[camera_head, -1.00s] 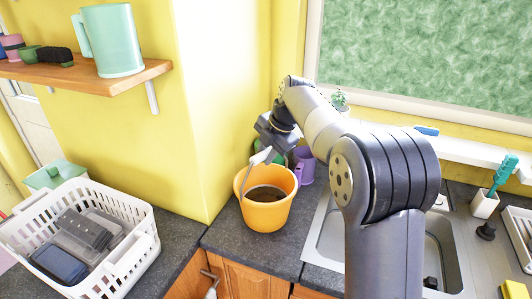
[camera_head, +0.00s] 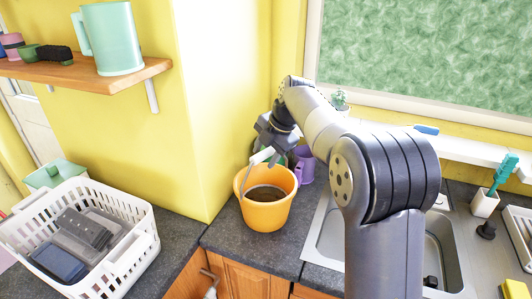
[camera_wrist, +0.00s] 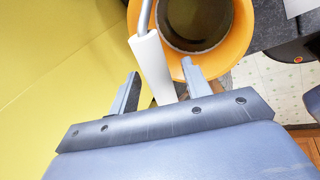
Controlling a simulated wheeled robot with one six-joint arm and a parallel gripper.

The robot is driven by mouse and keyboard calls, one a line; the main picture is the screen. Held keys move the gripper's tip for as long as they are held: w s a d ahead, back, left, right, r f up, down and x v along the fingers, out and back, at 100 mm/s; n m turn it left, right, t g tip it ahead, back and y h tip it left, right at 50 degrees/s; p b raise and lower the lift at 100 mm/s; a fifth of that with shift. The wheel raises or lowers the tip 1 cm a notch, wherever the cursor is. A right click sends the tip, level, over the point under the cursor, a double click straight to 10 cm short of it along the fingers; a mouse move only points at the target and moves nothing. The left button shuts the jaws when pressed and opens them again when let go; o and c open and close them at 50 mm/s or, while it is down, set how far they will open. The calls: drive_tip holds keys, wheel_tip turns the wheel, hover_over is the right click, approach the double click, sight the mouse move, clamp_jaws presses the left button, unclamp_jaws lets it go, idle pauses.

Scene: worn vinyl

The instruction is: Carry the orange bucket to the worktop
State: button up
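The orange bucket (camera_head: 266,214) stands upright on the dark worktop (camera_head: 234,240) in the corner by the yellow wall, left of the sink. Something dark brown fills its lower part. Its wire handle is raised, with a white grip (camera_head: 262,156) at the top. My gripper (camera_head: 273,150) is just above and behind the grip. In the wrist view my gripper (camera_wrist: 160,85) is open, with the white grip (camera_wrist: 152,66) between its two spread fingers and gaps on both sides. The bucket (camera_wrist: 237,45) shows beyond the fingers, its far part cut off by the frame.
A purple mug (camera_head: 307,168) and a green item stand behind the bucket, partly hidden. The sink (camera_head: 323,240) is to the right. A white basket (camera_head: 125,262) with dark boxes is at the left. A shelf (camera_head: 110,84) with a mint pitcher is at upper left.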

drive_tip(key=shift+f, duration=0.2)
drive_tip(key=shift+r, duration=0.25)
drive_tip(key=p+v, duration=0.4)
drive_tip(key=v, duration=0.4)
idle(1.5)
drive_tip(key=v, duration=1)
drive_tip(key=shift+r+b, duration=0.35)
drive_tip(key=shift+b, duration=0.05)
drive_tip(key=shift+d, duration=0.1)
